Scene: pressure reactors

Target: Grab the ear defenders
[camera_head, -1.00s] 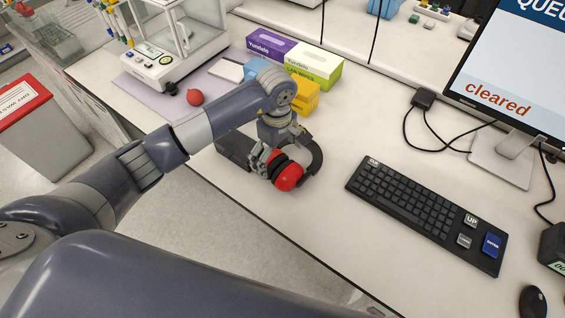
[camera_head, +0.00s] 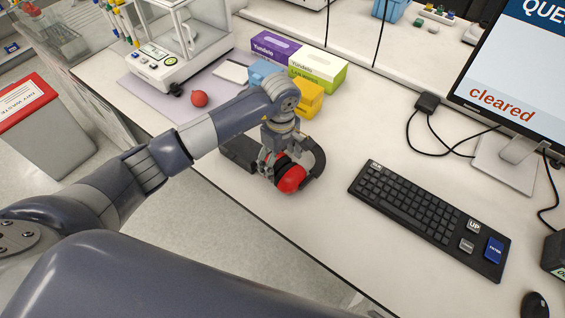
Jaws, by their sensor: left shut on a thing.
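The ear defenders (camera_head: 291,179) have a red cup and a black headband that curves out to the right. They are at the front edge of the white bench, below my left wrist. My left gripper (camera_head: 272,170) points down and is shut on the ear defenders. My arm and gripper hide part of them. I cannot tell whether they still touch the bench. My right gripper is not in view.
A dark flat block (camera_head: 239,152) lies left of the gripper. Yellow boxes (camera_head: 309,98) and glove cartons (camera_head: 318,68) stand behind. A keyboard (camera_head: 430,218) and a monitor (camera_head: 515,75) are to the right. A red ball (camera_head: 199,98) and a balance (camera_head: 165,60) are at left.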

